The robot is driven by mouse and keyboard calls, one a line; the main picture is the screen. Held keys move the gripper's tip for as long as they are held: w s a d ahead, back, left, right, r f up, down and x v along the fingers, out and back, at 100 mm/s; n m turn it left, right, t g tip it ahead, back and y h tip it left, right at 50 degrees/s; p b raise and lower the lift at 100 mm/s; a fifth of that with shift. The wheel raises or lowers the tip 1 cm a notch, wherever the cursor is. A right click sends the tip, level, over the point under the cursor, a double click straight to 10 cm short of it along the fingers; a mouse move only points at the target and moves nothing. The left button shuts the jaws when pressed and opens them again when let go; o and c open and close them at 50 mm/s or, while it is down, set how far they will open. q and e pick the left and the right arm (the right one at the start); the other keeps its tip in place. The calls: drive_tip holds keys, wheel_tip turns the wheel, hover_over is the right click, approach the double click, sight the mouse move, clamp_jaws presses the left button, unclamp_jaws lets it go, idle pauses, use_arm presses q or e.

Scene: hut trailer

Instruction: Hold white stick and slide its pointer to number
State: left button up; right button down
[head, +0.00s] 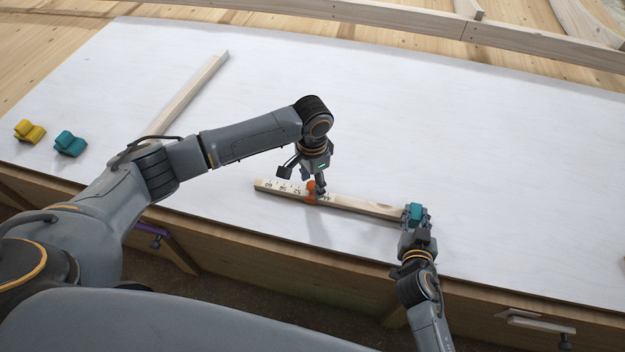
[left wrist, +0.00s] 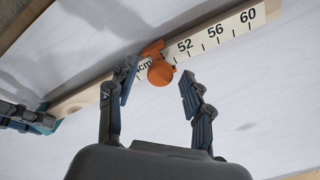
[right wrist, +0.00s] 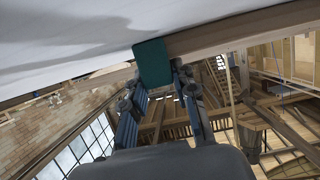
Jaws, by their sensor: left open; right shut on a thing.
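The white stick (head: 360,205) lies near the table's front edge, a pale bar with a printed scale on its left part. The left wrist view shows 52, 56 and 60 on the stick (left wrist: 228,30). Its orange pointer (head: 311,191) sits just below 52, beside the "cm" mark; its round knob (left wrist: 160,73) shows in the left wrist view. My left gripper (head: 308,182) is open above the stick, with its fingers (left wrist: 157,80) on either side of the knob. My right gripper (head: 415,222) is shut on a teal clip (right wrist: 152,62) at the stick's right end.
A white-topped table (head: 480,150) has wide clear room behind and to the right. A second pale bar (head: 190,92) lies at the back left. A yellow clip (head: 29,131) and another teal clip (head: 70,143) stand at the far left. Wooden beams (head: 500,38) lie beyond.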

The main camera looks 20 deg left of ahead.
sight(312, 184)
use_arm(q)
drive_tip(key=shift+r, duration=0.1)
wheel_tip(312, 184, up, 12)
idle(0.5)
use_arm(e)
drive_tip(key=c, duration=1)
unclamp_jaws()
